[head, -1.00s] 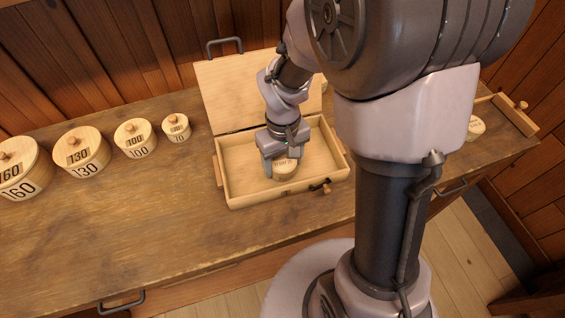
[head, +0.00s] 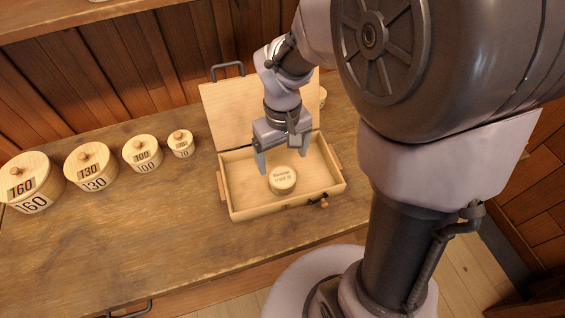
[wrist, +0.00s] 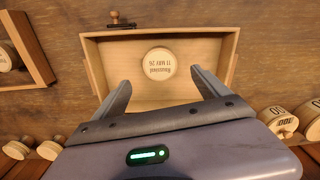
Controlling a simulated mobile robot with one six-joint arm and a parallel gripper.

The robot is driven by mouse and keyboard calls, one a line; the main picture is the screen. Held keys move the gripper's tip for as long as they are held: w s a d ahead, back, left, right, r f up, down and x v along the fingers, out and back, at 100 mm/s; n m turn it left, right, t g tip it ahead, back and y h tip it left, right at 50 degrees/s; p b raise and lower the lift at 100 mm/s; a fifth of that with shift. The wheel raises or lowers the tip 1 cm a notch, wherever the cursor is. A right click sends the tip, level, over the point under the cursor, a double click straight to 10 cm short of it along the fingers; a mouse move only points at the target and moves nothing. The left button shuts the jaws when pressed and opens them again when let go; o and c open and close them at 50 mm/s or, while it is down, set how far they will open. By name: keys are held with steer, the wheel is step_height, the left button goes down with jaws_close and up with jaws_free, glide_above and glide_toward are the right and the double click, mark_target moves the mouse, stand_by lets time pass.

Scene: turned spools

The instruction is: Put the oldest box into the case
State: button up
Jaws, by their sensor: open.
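A small round wooden box (head: 283,179) with a dated label on its lid lies inside the open wooden case (head: 236,205), resting on its floor. In the wrist view the box (wrist: 158,64) sits label up near one wall of the case (wrist: 93,66), and its label appears to read "11 MAY 26". My gripper (head: 282,168) is open above the case, its fingers apart and clear of the box. The wrist view shows the open fingers (wrist: 160,85) with nothing between them. The case's lid (head: 235,110) stands raised at the back.
Lidded round wooden canisters labelled 160 (head: 32,183), 130 (head: 90,166), 100 (head: 143,153) and a smaller one (head: 181,143) stand in a row at left. A wooden tray (wrist: 28,45) with a round box is at the left in the wrist view. The front left tabletop is clear.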

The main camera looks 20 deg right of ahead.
steer(key=s+a+r+m+t+y, duration=0.1)
steer(key=s+a+r+m+t, duration=0.1)
steer(key=s+r, duration=0.4)
steer(key=s+a+r+m+t+y, duration=0.1)
steer(key=s+r+m+t, duration=0.2)
steer(key=s+r, duration=0.3)
step_height(320, 180, up, 3)
steer(key=shift+a+r+m+t, duration=0.2)
steer(key=shift+a+m+t, duration=0.2)
steer(key=shift+m, duration=0.2)
